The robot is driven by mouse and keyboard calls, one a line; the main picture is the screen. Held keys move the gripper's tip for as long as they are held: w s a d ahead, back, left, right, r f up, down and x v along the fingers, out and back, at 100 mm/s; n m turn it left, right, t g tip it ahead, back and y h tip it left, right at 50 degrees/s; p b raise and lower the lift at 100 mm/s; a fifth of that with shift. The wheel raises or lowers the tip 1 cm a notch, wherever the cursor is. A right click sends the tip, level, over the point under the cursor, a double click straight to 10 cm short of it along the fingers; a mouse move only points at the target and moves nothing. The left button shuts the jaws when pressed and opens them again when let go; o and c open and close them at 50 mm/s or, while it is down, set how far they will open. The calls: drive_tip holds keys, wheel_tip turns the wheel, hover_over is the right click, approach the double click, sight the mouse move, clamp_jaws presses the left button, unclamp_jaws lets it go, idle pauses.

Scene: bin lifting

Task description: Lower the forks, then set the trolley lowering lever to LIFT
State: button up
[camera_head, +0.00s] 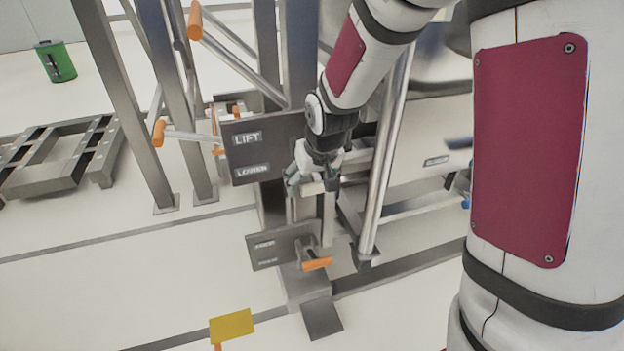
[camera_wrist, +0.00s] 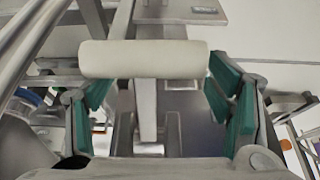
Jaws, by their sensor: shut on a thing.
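A dark panel (camera_head: 262,150) carries a LIFT label above a LOWER label. My gripper (camera_head: 312,182) is just right of this panel, at about the height of the LOWER label. In the wrist view a pale cylindrical lever handle (camera_wrist: 145,60) lies crosswise between the teal finger pads of my gripper (camera_wrist: 160,98). My gripper is shut on this handle. In the head view my gripper and wrist hide most of the handle and its pivot. A second, smaller dark panel (camera_head: 275,247) sits below, with an orange-handled lever (camera_head: 317,263); its labels are too small to read.
Slanted metal posts (camera_head: 125,110) and orange-tipped bars (camera_head: 195,18) stand left of the panel. A bright slanted tube (camera_head: 385,160) is close on the right. A metal frame (camera_head: 60,158) lies at the left, with a green bin (camera_head: 54,62) behind. Floor at lower left is mostly clear.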

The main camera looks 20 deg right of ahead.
drive_tip(key=shift+s+d+f, duration=0.25)
drive_tip(key=shift+d+f, duration=0.35)
drive_tip(key=c, duration=0.5)
drive_tip(key=o, duration=2.3)
drive_tip(key=shift+a, duration=0.3)
drive_tip(key=shift+d, duration=0.1)
drive_tip(key=shift+r, duration=0.1)
drive_tip(key=shift+s+r, duration=0.1)
drive_tip(key=shift+r, duration=0.25)
drive_tip(key=v, duration=1.1)
drive_tip(key=shift+w+r, duration=0.25)
drive_tip(key=shift+r, duration=0.05)
